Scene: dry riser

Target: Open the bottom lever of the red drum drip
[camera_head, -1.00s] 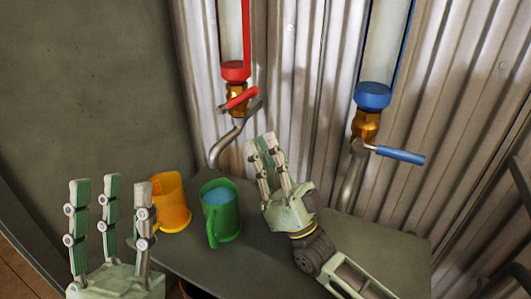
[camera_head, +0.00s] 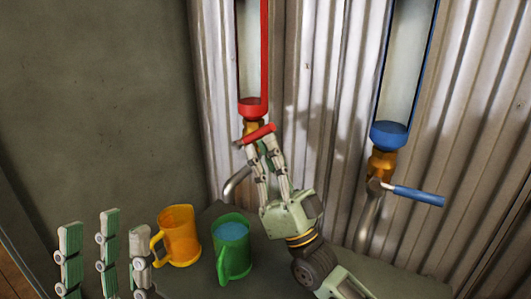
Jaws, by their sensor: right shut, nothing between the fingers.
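The red drum drip (camera_head: 253,108) hangs on the corrugated wall, with a clear tube, red base, brass fitting and a bent metal spout. Its red bottom lever (camera_head: 260,133) points to the right and slightly up. My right gripper (camera_head: 263,152) is shut and empty. Its fingertips are just below the lever and overlap the fitting; I cannot tell whether they touch the lever. My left gripper (camera_head: 105,235) is at the lower left, fingers spread open and empty, partly cut off by the frame.
A blue drip (camera_head: 389,134) with a blue lever (camera_head: 418,196) hangs to the right. An orange mug (camera_head: 180,238) and a green mug (camera_head: 233,262) with blue liquid stand on the grey surface (camera_head: 345,262) below. My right forearm crosses the surface's front right.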

